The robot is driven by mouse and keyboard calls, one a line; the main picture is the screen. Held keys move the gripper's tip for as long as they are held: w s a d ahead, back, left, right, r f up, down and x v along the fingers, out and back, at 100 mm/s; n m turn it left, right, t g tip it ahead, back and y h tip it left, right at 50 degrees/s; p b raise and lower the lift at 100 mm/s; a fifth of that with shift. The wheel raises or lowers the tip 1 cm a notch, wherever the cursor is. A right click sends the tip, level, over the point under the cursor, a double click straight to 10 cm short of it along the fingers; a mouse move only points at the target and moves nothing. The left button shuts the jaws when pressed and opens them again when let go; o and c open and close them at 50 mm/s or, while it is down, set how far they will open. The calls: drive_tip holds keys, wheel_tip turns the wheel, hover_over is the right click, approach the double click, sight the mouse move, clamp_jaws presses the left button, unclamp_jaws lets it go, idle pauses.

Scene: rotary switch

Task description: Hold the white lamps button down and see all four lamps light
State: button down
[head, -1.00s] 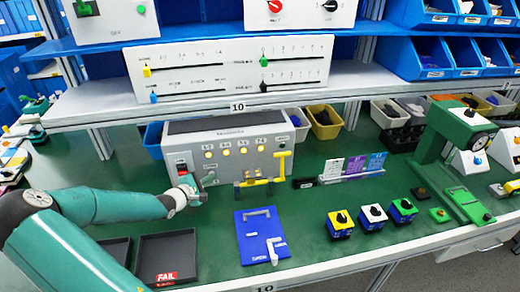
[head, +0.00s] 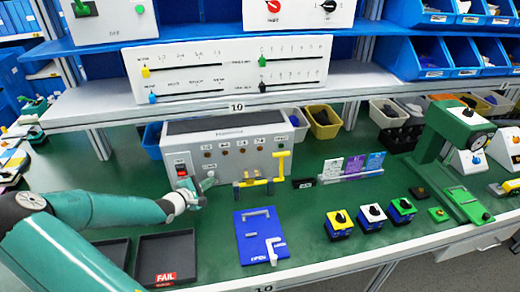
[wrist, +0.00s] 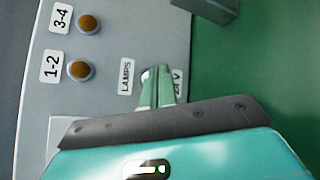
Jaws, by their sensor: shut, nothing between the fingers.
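The grey test box (head: 235,130) stands at the back of the green bench, with a row of lamps (head: 243,150) on its front. The lamps look dull brown, unlit; two also show dull in the wrist view, labelled 1-2 (wrist: 80,70) and 3-4 (wrist: 88,24). My gripper (head: 210,182) is at the lower left of the box front, fingers shut and empty. In the wrist view its fingertips (wrist: 160,76) lie between the LAMPS and 24 V labels. A white button (wrist: 147,75) shows partly beside the tips; whether they touch it is unclear.
A red switch (head: 182,171) sits left of my gripper on the box. A yellow handled clamp (head: 262,178) is to the right. A blue plate (head: 260,233) and black trays (head: 167,257) lie in front. A shelf (head: 300,92) hangs above.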

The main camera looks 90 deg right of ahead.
drive_tip(key=shift+s+a, duration=0.25)
drive_tip(key=shift+a, duration=1)
drive_tip(key=shift+s+a, duration=0.25)
drive_tip(key=shift+a, duration=0.95)
drive_tip(key=w+a+r+m+t+y, duration=0.25)
drive_tip(key=w+a+r, duration=0.25)
drive_tip(key=w+a, duration=0.55)
drive_tip(key=w+a+r+m+t+y, duration=0.2)
drive_tip(key=w+a+r+t+y, duration=0.4)
drive_tip(key=a, duration=0.8)
drive_tip(key=a+r+n+t+y, duration=0.2)
drive_tip(key=a+r, duration=0.5)
drive_tip(key=a, duration=0.6)
drive_tip(key=a+r+n+t+y, duration=0.2)
drive_tip(key=a+r, duration=0.5)
drive_tip(key=a, duration=0.7)
drive_tip(key=shift+s+t, duration=0.25)
drive_tip(key=shift+t, duration=0.4)
drive_tip(key=shift+n+y, duration=0.25)
